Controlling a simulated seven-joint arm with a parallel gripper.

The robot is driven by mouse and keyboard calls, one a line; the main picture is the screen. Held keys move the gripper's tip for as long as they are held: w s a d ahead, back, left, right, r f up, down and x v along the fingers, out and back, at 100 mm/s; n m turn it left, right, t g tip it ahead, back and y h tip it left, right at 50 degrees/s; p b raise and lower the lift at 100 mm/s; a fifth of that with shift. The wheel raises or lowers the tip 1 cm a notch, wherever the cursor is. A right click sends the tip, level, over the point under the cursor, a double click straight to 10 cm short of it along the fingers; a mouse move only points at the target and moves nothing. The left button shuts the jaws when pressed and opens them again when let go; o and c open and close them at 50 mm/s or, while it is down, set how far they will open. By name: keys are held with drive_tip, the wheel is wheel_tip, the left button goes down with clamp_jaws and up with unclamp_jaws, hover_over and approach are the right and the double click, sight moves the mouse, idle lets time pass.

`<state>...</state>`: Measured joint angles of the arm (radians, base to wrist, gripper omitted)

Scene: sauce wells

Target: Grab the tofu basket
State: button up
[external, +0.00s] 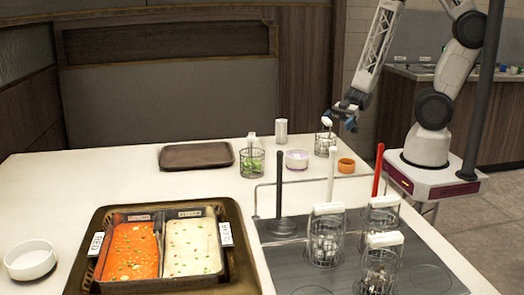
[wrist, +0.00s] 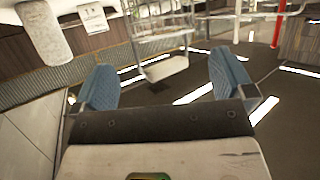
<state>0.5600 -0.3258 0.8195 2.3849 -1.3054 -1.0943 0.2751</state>
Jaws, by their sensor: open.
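My gripper (external: 340,117) is open, with its blue fingertips beside the white handle top of a small wire basket (external: 325,145) at the back right of the table. I cannot tell whether they touch it. In the wrist view the two blue fingers of my gripper (wrist: 165,80) are wide apart, with nothing visibly clamped between them. Another wire basket (external: 252,163) holds green food. Wire baskets with white handles, a middle one (external: 325,245), a rear one (external: 381,225) and a front one (external: 380,272), stand over the grey rack. No tofu label is readable, so I cannot tell which is the tofu basket.
A two-part pot (external: 225,270) of red and pale broth sits in a tray at the front. A white bowl (external: 30,260), brown tray (external: 196,155), purple-white bowl (external: 297,159), orange cup (external: 346,165) and white canister (external: 281,131) stand around.

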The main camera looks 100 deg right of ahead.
sight(327, 133)
drive_tip(key=shift+x, duration=1.1)
drive_tip(key=shift+w+a+f, duration=0.1)
drive_tip(key=shift+x, duration=2.45)
drive_tip(key=c, duration=0.9)
